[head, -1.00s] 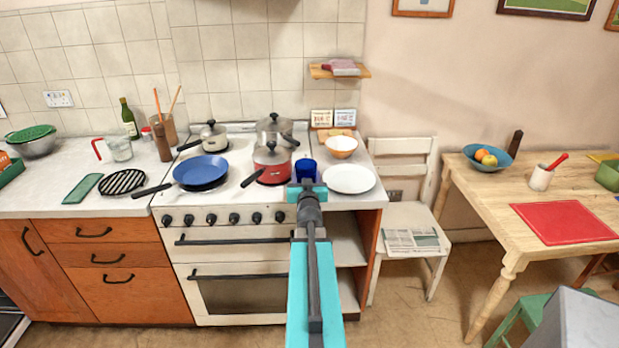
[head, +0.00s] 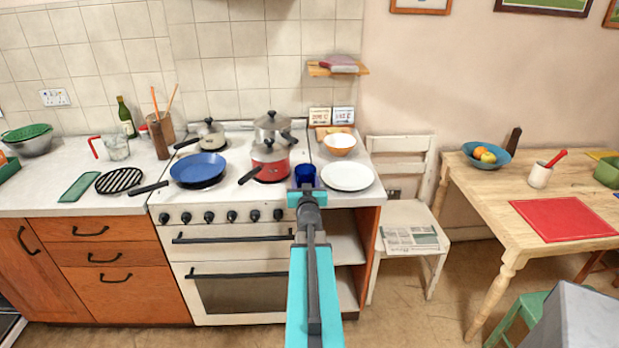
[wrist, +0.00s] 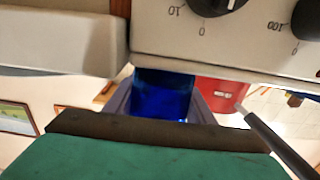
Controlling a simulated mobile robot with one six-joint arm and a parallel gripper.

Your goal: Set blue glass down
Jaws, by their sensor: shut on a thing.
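The blue glass (head: 305,173) is a small dark blue tumbler, seen at the front edge of the cooker and counter, left of the white plate (head: 347,177). My gripper (head: 306,187) is shut on it, reaching from the front. In the wrist view the glass (wrist: 163,95) fills the gap between the two grey fingers of my gripper (wrist: 162,104). I cannot tell whether its base touches a surface.
A red pot (head: 270,161) and a blue pan (head: 199,169) stand on the hob (head: 228,187) left of the glass. A bowl (head: 339,145) sits behind the plate. Cooker knobs (wrist: 215,5) are close in the wrist view. A chair (head: 405,213) stands to the right.

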